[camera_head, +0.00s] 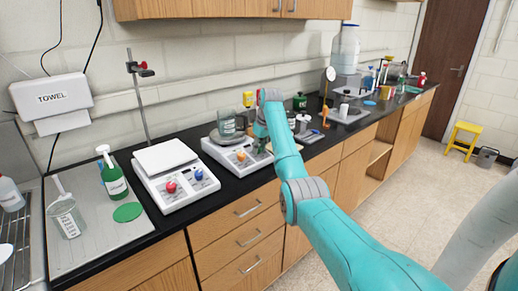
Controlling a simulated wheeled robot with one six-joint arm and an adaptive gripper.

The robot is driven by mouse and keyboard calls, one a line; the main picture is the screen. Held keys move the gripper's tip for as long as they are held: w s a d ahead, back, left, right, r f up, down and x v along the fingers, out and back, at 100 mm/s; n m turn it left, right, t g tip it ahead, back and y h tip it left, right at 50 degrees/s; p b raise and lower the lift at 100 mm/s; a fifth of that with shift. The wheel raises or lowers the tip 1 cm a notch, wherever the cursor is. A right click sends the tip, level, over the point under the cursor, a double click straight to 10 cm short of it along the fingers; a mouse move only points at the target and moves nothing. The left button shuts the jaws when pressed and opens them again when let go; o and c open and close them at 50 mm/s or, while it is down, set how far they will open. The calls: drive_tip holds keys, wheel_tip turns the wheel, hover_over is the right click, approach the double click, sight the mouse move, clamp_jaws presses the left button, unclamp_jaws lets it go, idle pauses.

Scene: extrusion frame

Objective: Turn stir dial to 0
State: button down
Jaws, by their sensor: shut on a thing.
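A white hotplate stirrer (228,158) stands on the black counter, with a glass beaker (226,122) on its round plate. An orange dial (241,156) shows on its front panel. My gripper (262,146) is at the right part of this panel, pointing down, shut on what appears to be the stir dial. The dial in the jaws is hidden by my gripper, so its setting and marks cannot be read.
Another white stirrer (165,158) with a red dial (170,187) and a blue dial (198,174) stands to the left, by a metal stand (140,95). A green bottle (113,178) and a beaker (67,219) stand further left. Bottles and equipment crowd the counter at right.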

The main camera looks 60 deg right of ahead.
drive_tip(key=shift+d+n, duration=0.1)
drive_tip(key=shift+n, duration=1.4)
drive_tip(key=c, duration=0.9)
unclamp_jaws()
drive_tip(key=shift+o, duration=0.2)
drive_tip(key=shift+r, duration=0.1)
drive_tip(key=v, duration=1.1)
drive_tip(key=shift+r, duration=0.4)
drive_tip(key=shift+s, duration=0.15)
